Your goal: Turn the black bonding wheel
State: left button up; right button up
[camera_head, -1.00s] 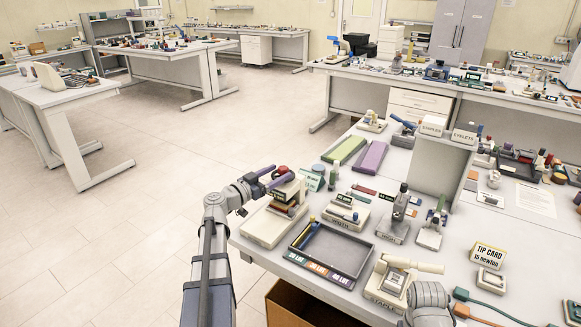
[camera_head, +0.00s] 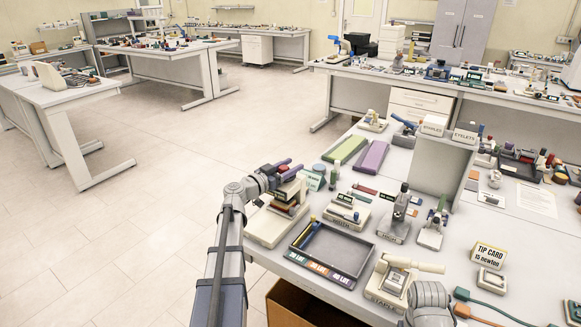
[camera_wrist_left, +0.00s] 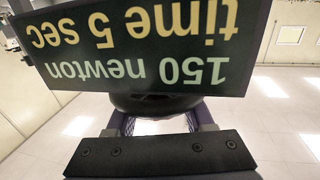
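A cream bonding press (camera_head: 272,226) stands at the near left corner of the table, with a red knob or cap near its top. My left gripper (camera_head: 284,165) is at the top of this press, its purple fingers apart. In the left wrist view a dark round wheel (camera_wrist_left: 155,103) sits just beyond the spread fingers (camera_wrist_left: 160,125), partly hidden under a dark sign (camera_wrist_left: 140,50) reading "150 newton time 5 sec", upside down. I cannot tell whether the fingers touch the wheel. In the head view the wheel is not clearly seen. My right gripper is out of view.
A dark tray (camera_head: 330,247) with coloured labels lies right of the press. Several small devices, a green block (camera_head: 345,150) and a purple block (camera_head: 372,156) stand beyond it. A "TIP CARD" sign (camera_head: 488,254) stands at right. The floor left of the table is clear.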

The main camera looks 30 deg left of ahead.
pick_arm(q)
grip_shut()
jog(key=shift+y, duration=0.3)
